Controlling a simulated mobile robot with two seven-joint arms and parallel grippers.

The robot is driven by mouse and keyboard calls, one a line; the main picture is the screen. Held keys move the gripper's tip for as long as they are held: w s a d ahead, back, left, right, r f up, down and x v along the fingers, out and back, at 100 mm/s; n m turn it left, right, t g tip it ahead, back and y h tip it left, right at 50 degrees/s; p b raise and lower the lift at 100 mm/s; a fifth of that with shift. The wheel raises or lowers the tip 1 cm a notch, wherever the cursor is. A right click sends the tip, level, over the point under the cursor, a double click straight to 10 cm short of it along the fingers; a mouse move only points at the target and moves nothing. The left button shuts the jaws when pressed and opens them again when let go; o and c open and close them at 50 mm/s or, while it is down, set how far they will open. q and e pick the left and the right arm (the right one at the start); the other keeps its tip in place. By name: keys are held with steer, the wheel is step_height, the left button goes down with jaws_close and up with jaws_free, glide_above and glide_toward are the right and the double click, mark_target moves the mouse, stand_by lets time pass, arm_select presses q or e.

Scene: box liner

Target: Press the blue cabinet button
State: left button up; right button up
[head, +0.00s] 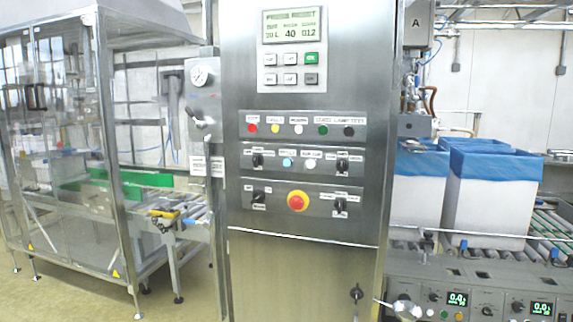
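A tall steel control cabinet (300,265) stands in the middle of the head view. The blue button (288,162) is on its middle panel row, just left of a white button (310,164) and between two black rotary switches. Nothing covers the blue button. Neither of my grippers shows in the head view.
A red emergency stop on a yellow ring (297,201) sits below the blue button. A row of coloured buttons and a display (292,26) are above. A glass-walled machine (60,120) stands left. Blue-lined white boxes (490,200) stand on rollers at the right, behind a control console (470,290).

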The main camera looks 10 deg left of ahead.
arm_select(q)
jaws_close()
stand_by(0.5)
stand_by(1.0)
